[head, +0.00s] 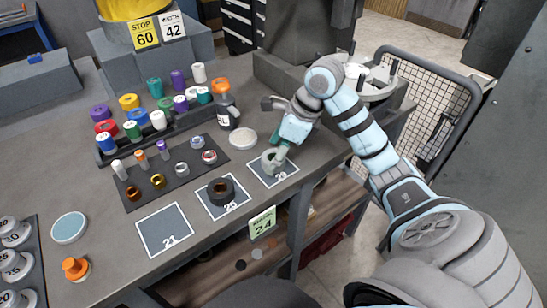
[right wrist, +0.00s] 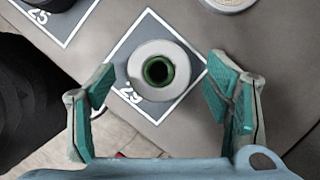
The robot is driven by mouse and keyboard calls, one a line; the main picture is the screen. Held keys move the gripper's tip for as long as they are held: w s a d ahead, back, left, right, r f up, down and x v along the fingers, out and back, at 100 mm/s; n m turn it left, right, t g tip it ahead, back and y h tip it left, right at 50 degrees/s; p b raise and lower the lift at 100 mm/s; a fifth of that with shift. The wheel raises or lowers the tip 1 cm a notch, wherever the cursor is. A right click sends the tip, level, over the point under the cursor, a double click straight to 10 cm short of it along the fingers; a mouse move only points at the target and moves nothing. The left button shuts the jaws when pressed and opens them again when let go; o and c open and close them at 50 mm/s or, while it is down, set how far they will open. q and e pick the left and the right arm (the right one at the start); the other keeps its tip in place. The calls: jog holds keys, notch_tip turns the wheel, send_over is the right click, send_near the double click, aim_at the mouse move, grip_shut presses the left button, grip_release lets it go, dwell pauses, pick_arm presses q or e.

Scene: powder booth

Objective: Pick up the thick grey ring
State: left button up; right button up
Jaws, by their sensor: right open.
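The thick grey ring (right wrist: 186,72), pale with a green-lined hole, lies flat on the dark square marked 29 (right wrist: 128,52) near the table's front edge. In the head view the ring (head: 269,162) is partly covered by my gripper. My right gripper (right wrist: 162,82) is open above the ring. In the right wrist view one finger is on each side of the ring, with a gap on both sides. In the head view the right gripper (head: 280,153) reaches down from the upper right. My left gripper is not in view.
A dark ring (head: 221,191) lies on the neighbouring square marked 25. The square marked 21 (head: 165,229) is empty. A pale round dish (head: 243,138) sits behind the grey ring.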

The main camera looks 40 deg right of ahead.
jog(key=shift+a+f, duration=0.1)
jog(key=shift+f, duration=0.15)
jog(key=c, duration=1.5)
jog(key=shift+o, duration=0.2)
jog(key=shift+w+r, duration=0.1)
jog(key=shift+r, duration=0.05)
